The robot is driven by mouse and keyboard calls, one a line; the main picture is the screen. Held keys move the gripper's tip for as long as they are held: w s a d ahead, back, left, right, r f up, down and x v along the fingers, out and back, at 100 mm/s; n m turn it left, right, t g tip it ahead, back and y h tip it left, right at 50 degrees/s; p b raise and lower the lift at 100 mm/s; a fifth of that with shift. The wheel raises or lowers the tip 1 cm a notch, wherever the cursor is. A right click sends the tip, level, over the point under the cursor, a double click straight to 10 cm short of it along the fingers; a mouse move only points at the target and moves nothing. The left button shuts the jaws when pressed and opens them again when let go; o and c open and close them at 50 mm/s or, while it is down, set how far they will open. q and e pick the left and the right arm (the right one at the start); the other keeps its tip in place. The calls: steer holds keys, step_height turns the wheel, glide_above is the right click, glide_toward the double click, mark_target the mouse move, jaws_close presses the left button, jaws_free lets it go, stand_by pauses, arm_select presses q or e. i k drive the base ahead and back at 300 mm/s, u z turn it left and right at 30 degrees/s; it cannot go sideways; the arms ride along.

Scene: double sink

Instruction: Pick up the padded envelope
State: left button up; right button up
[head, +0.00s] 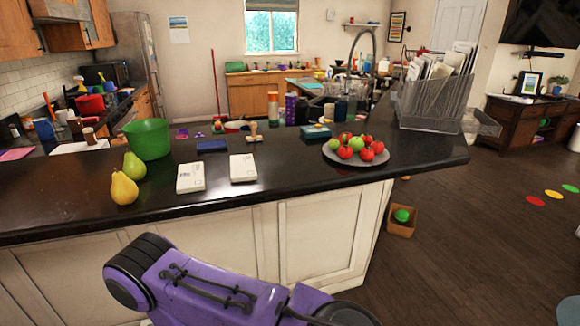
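Two flat white packets lie apart on the black counter (285,185). The left packet (190,178) has dark print or a label on top. The right packet (243,168) lies a little farther back and has fainter marks. I cannot tell which of them, if either, is the padded envelope. A mesh letter holder (433,106) at the counter's right end holds several upright white and tan papers or envelopes. A purple link of my arm (200,282) crosses the bottom foreground, below the counter edge. Neither gripper shows.
Two pears (124,188) and a green bucket (147,139) stand left of the packets. A dark blue pad (212,146), a wooden stamp (253,131) and a dark teal box (316,132) lie behind. A plate (333,156) of red and green fruit sits right. The front counter middle is clear.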

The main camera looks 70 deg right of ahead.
mark_target(190, 176)
steer(key=z, duration=2.2)
